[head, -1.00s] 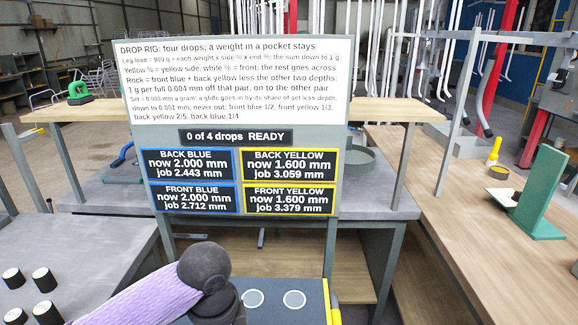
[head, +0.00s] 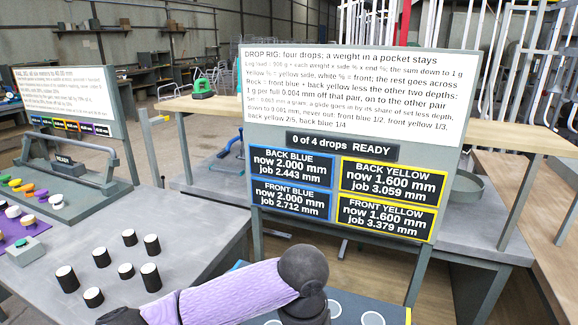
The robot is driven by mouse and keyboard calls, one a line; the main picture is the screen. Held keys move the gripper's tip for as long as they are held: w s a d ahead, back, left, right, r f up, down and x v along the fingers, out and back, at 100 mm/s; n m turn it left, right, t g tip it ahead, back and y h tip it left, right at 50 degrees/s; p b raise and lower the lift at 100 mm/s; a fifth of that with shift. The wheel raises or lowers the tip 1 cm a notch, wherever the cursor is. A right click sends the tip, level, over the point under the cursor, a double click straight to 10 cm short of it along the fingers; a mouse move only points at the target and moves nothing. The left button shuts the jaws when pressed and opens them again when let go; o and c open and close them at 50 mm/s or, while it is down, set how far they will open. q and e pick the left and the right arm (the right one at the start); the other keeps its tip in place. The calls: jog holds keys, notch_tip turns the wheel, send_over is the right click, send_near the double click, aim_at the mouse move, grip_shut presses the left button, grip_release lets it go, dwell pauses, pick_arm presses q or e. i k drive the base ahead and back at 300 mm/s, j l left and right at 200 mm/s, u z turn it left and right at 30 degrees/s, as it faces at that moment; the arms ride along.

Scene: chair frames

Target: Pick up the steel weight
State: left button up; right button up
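Several short dark cylinders with pale tops stand upright on the grey bench (head: 195,225) at the left; one stands at the front (head: 93,297) and one at the back right (head: 152,245). I cannot tell whether any of them is the steel weight. A purple arm link of mine with dark joints crosses the bottom middle. Neither of my grippers shows. The drop rig's dark top (head: 350,300) with white circles shows partly at the bottom, behind my arm.
The drop rig sign (head: 355,100) reads "0 of 4 drops READY", with four depth panels under it. At the left are another sign (head: 70,95), a grey fixture (head: 90,180) and colourful small parts (head: 25,190). A wooden bench (head: 540,195) stands at right.

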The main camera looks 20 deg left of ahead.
aim_at(126, 272)
jog(key=u, duration=1.85)
